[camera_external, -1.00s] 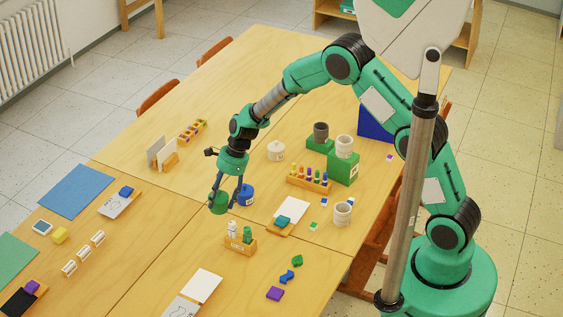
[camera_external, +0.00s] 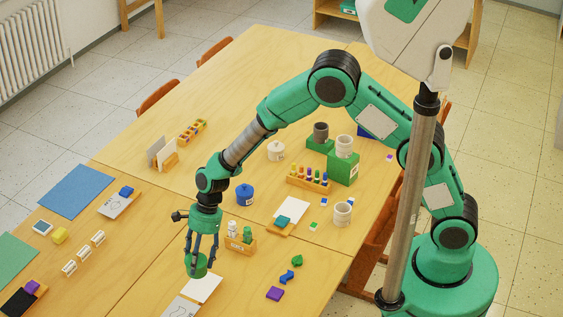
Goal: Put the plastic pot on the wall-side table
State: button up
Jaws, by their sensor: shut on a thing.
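My gripper (camera_external: 198,258) points down with its fingers shut on a small green pot (camera_external: 196,267). The pot appears held above the near table, by a white sheet of paper (camera_external: 203,288); its exact height cannot be told. The fingers hide part of it. The joined wooden tables fill the middle of the view, with seams between their tops. The left tabletop (camera_external: 130,238), towards the radiator wall, bears a blue mat, a green mat and small items. Which tabletop counts as the wall-side table is not marked.
A blue lidded pot (camera_external: 245,195) and a wooden holder with bottles (camera_external: 240,245) stand close to my gripper. Card stands (camera_external: 83,253) stand to the left. Purple and blue pieces (camera_external: 275,293) lie at right. Bare wood shows left of my gripper (camera_external: 150,250).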

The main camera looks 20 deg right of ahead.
notch_tip(320, 180, down, 9)
jog(key=shift+w+d+r, duration=0.1)
jog(key=shift+w, duration=0.05)
dwell(0.6)
jog(key=w+a, duration=0.2)
jog(key=a, duration=0.2)
jog(key=w+a+f, duration=0.1)
jog(key=w+a, duration=0.2)
jog(key=a, duration=0.2)
jog(key=w+a+b, duration=0.1)
jog(key=w+a, duration=0.1)
jog(key=a, duration=0.3)
jog(key=shift+w+a+f, duration=0.15)
jog(key=shift+w+f, duration=0.05)
jog(key=shift+f, duration=0.1)
jog(key=shift+f+b, duration=0.4)
jog(key=shift+f, duration=1.35)
